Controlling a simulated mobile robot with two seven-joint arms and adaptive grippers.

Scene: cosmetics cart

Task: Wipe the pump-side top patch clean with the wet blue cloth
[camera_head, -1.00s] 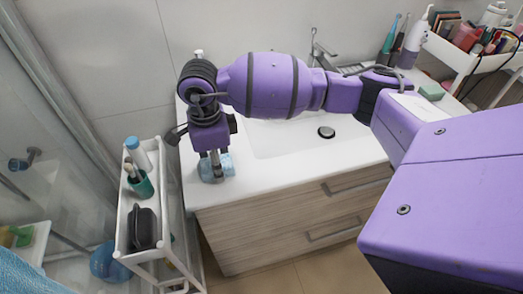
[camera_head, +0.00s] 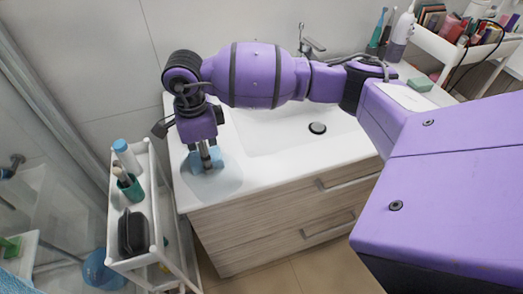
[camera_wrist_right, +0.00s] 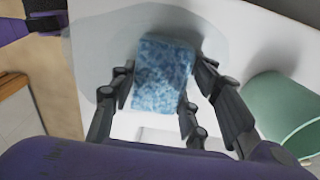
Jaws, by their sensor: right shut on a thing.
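My right gripper (camera_head: 208,160) reaches down over the left end of the white counter (camera_head: 257,178). It is shut on the blue cloth (camera_head: 203,163), which is pressed against or just above the counter top. In the right wrist view the mottled blue cloth (camera_wrist_right: 163,75) sits between the fingers (camera_wrist_right: 160,88). A faint grey, see-through patch (camera_head: 225,184) spreads on the counter around and in front of the cloth. It also shows beside the cloth in the right wrist view (camera_wrist_right: 98,45). My left gripper is out of view.
A white cart (camera_head: 163,225) at the left holds a teal cup (camera_head: 131,188), a blue-capped bottle (camera_head: 126,156) and a dark item (camera_head: 133,232). The basin (camera_head: 280,135) and tap (camera_head: 309,43) lie right of the gripper. A green cup (camera_wrist_right: 285,110) is near the gripper.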

